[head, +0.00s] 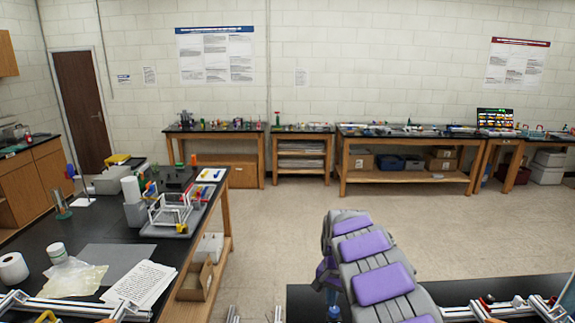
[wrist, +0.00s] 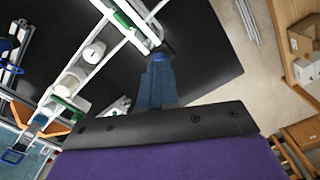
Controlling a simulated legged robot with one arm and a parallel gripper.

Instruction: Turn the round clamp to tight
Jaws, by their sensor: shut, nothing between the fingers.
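My gripper (wrist: 160,52) shows in the wrist view as blue fingers reaching up from a black and purple housing. The fingers look shut, with nothing between them. Their tips are over the edge of the white extrusion frame (wrist: 110,18); I cannot tell whether they touch it. White round parts (wrist: 93,51) sit on the frame to the left of the fingers, apart from them. I cannot tell for sure which part is the round clamp, or how it is turned. In the head view, part of an extrusion frame (head: 500,308) shows at the bottom right, beside my arm.
A black worktop (wrist: 205,50) lies under the frame. A left bench (head: 110,215) holds a paper sheet, a white roll (head: 13,268) and another frame (head: 75,308). Benches line the back wall. The floor (head: 290,220) between is clear. Boxes (wrist: 302,42) stand on a shelf at the right.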

